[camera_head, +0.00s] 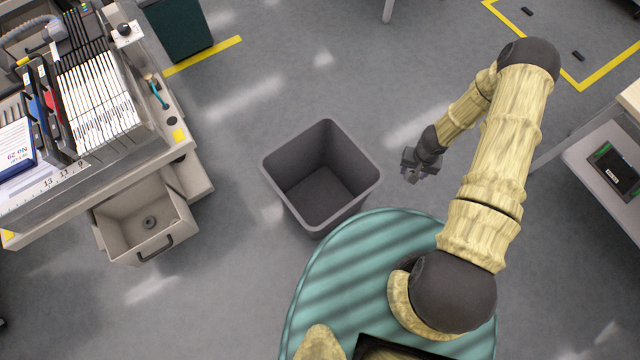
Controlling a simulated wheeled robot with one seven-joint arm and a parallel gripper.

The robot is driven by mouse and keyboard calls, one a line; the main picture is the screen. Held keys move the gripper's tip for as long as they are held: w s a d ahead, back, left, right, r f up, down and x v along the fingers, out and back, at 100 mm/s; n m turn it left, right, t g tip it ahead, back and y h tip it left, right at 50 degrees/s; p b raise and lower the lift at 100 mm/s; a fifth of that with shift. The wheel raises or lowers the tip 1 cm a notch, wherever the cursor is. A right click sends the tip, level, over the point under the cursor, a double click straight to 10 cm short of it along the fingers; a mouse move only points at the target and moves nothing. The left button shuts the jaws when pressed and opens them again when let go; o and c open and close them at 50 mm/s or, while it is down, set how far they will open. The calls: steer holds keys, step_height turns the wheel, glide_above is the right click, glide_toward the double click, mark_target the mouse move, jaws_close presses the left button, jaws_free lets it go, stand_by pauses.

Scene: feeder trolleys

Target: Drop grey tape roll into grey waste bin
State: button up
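A small grey ring, which looks like the grey tape roll (150,222), lies on the floor of an open grey drawer at the left. The grey waste bin (346,160) stands upright on the floor in the middle, its top open and its inside empty. My gripper (411,176) hangs just right of the bin, outside its rim and well apart from the tape roll. The gripper is small and dark here, and its fingers are too indistinct to tell whether they are open or shut.
A dark green container (178,28) stands behind. A shelf (590,155) with a green-edged dark item is at the right. The floor between trolley and bin is clear.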

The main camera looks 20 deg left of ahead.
steer(key=shift+s+a, duration=0.1)
steer(key=shift+s, duration=0.05)
steer(key=shift+a+f, duration=0.15)
steer(key=shift+a, duration=0.05)
steer(key=w+a+f+m+b, duration=0.3)
steer(key=a+f+m+b, duration=0.2)
steer(key=a+m+b, duration=0.25)
steer(key=w+a+f+m+b, duration=0.2)
steer(key=a+f+m+b, duration=0.3)
steer(key=a+m+b, duration=0.3)
steer(key=s+a+f+m+b, duration=0.1)
steer(key=a+m+b, duration=0.2)
steer(key=a+m, duration=0.2)
steer(key=s+a+f+m+b, duration=0.2)
steer(key=a+m+b, duration=0.2)
steer(key=a, duration=0.4)
steer(key=shift+a+m, duration=0.15)
steer(key=shift+m, duration=0.5)
steer(key=shift+f+b, duration=0.2)
steer(key=shift+b, duration=0.15)
step_height(320, 180, down, 6)
steer(key=b, duration=0.5)
steer(key=shift+r+b, duration=0.1)
steer(key=shift+b, duration=0.25)
